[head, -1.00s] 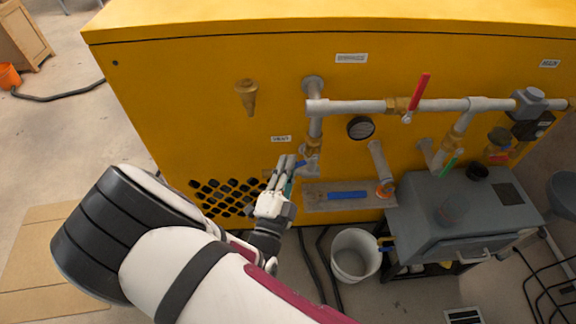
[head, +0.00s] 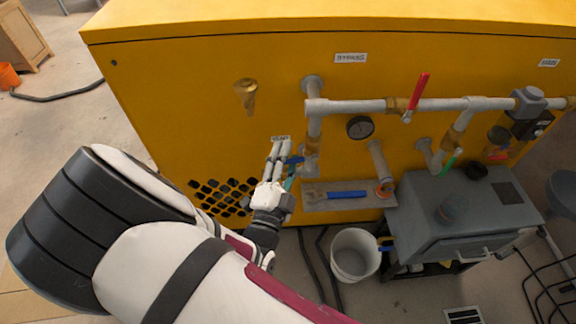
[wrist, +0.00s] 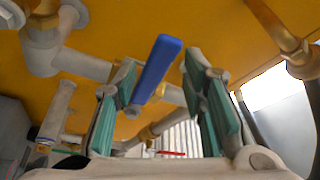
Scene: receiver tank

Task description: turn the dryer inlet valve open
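The blue lever (head: 296,160) sits on a pipe at the lower left of the yellow cabinet's pipework, just below a small white label (head: 281,139). I take it for the dryer inlet valve's handle; the label is too small to read surely. My gripper (head: 278,148) is beside the lever, fingers pointing up along the panel and partly covering it. In the wrist view the blue lever (wrist: 157,70) stands tilted between my two spread, teal-padded fingers (wrist: 160,85), with gaps on both sides. The valve body is partly hidden.
A red lever (head: 417,95) is on the upper pipe, and a green lever (head: 449,162) is at right. A gauge (head: 360,128), a ledge (head: 312,203) with a blue-handled tool (head: 346,195), a white bucket (head: 354,254) and a grey tank unit (head: 425,235) are close by.

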